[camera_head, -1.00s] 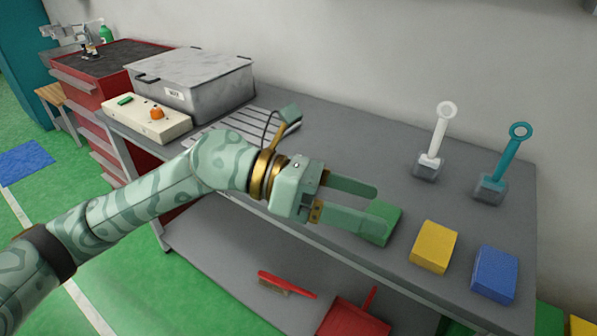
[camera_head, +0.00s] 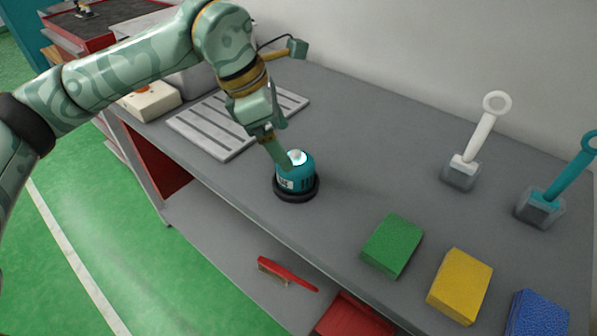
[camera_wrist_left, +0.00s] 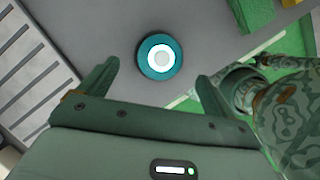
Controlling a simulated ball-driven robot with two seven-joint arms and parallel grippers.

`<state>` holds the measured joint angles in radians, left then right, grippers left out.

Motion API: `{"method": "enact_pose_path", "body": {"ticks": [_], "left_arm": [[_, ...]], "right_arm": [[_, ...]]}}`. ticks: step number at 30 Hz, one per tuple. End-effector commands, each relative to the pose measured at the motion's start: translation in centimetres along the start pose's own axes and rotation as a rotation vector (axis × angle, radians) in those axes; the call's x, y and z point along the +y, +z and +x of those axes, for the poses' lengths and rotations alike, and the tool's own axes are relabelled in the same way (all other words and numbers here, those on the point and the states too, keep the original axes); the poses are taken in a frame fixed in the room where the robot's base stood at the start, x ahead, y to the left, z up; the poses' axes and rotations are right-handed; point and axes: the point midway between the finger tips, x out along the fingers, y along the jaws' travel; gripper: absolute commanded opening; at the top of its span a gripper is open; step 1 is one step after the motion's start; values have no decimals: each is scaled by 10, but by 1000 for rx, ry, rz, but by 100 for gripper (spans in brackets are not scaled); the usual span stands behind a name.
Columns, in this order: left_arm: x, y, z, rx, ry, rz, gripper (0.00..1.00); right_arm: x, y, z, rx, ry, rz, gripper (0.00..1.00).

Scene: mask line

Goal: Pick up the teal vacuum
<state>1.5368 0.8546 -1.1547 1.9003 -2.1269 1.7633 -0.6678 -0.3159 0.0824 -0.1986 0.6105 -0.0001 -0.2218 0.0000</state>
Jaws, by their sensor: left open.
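The teal vacuum (camera_head: 296,184) is a small teal cylinder with a pale top and a wide dark base. It stands upright on the grey workbench (camera_head: 370,150), near its front edge. My left gripper (camera_head: 281,145) points down above it, with a fingertip overlapping its top in the head view. In the left wrist view the vacuum (camera_wrist_left: 160,57) shows as a teal disc with a white ring, beyond the open fingers (camera_wrist_left: 156,80) and between their lines. The gap between jaws and vacuum is clear there, and nothing is held. My right gripper is not seen.
A slatted grey panel (camera_head: 222,140) lies left of the vacuum. Green (camera_head: 392,245), yellow (camera_head: 460,285) and blue (camera_head: 538,315) blocks lie to the right. White-handled (camera_head: 486,125) and teal-handled (camera_head: 571,178) tools stand farther back. The bench behind the vacuum is clear.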

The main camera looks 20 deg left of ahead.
Motion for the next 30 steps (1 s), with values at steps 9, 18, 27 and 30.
{"method": "enact_pose_path", "body": {"ticks": [9,18,27,30], "left_arm": [[0,0,34,-1,0,0,90],[1,-5,80,-1,-5,-1,90],[1,-3,80,-3,1,0,76],[1,-4,80,-3,1,0,48]], "right_arm": [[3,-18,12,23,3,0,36],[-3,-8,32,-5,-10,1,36],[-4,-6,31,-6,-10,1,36],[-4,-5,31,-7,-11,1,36]]}}
